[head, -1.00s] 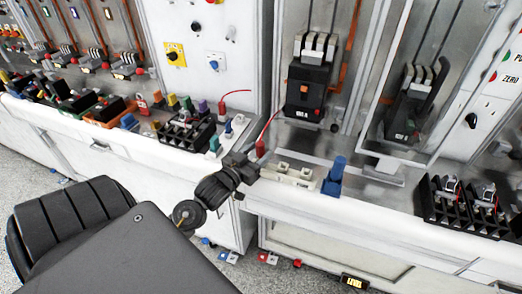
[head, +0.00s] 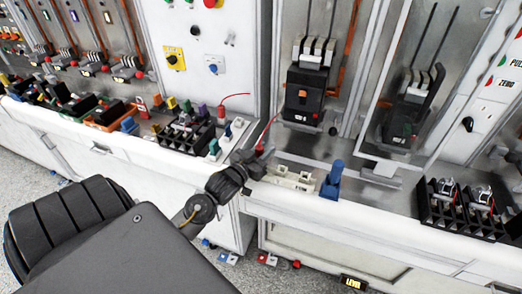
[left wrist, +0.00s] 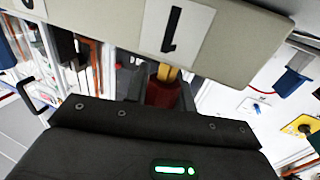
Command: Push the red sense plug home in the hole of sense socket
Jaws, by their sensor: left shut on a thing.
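The red sense plug (head: 260,149) with its red lead shows in the head view just behind my left gripper (head: 250,163), mostly covered by it. In the left wrist view the red plug body (left wrist: 163,95) sits between the dark fingers of my left gripper (left wrist: 158,88), which is shut on it. A yellow part of the plug shows right against the edge of a beige block (left wrist: 240,28) marked "1". In the head view this pale block (head: 292,181) lies on the bench ledge beside the gripper. I cannot tell which hole is the sense socket or how deep the plug sits. My right gripper is not in view.
A blue upright post (head: 332,180) stands right of the pale block. A black breaker (head: 305,95) is mounted behind. Another red plug (head: 222,112) and a black terminal block (head: 186,133) are to the left. Black terminal blocks (head: 460,208) stand at the right.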

